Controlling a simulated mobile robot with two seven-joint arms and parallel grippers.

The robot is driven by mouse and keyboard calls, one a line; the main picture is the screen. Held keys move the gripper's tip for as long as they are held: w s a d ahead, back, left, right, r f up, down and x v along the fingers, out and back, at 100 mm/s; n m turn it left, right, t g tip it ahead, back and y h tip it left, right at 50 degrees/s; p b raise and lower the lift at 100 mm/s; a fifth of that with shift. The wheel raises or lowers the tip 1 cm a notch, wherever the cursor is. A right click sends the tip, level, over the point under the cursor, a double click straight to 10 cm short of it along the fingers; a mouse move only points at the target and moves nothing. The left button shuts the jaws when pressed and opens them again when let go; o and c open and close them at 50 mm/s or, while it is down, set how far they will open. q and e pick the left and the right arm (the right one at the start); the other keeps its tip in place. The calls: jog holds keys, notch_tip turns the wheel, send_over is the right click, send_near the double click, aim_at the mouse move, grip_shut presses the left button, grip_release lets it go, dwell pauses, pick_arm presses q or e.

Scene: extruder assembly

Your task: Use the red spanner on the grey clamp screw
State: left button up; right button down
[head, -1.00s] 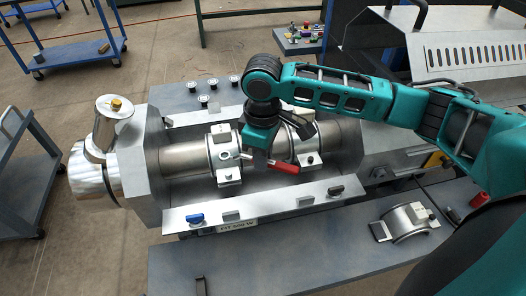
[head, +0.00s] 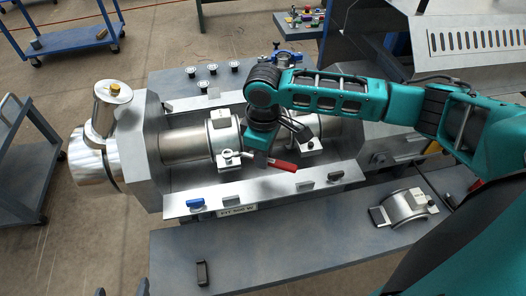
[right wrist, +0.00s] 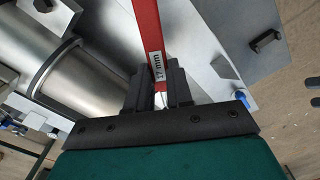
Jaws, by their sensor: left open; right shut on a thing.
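My right gripper (head: 258,158) is shut on the red spanner (head: 283,166), over the front of the machine's barrel. The spanner's red handle points right, and its silver ring end (head: 228,154) lies at the lug of the left barrel clamp (head: 229,165). The grey clamp screw is hard to make out there; I cannot tell whether the ring is seated around it. In the right wrist view the spanner (right wrist: 147,35), marked 17 mm, is between the fingers (right wrist: 160,88). Two dark fingertips of my left gripper (head: 121,289) show apart at the bottom edge, empty.
A second clamp (head: 305,143) sits on the barrel to the right. A loose clamp half (head: 405,207) lies on the front bench (head: 300,236), which is otherwise mostly clear. A blue handle (head: 195,203) and dark latches line the front rail.

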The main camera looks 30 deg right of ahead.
jog(key=shift+f, duration=0.9)
dwell(0.3)
jog(key=shift+r, duration=0.2)
jog(key=shift+s+a+f+t, duration=0.1)
jog(key=shift+f+t, duration=0.05)
jog(key=shift+t, duration=0.15)
dwell(0.4)
jog(key=shift+f, duration=0.65)
dwell(1.4)
jog(key=shift+a, duration=0.1)
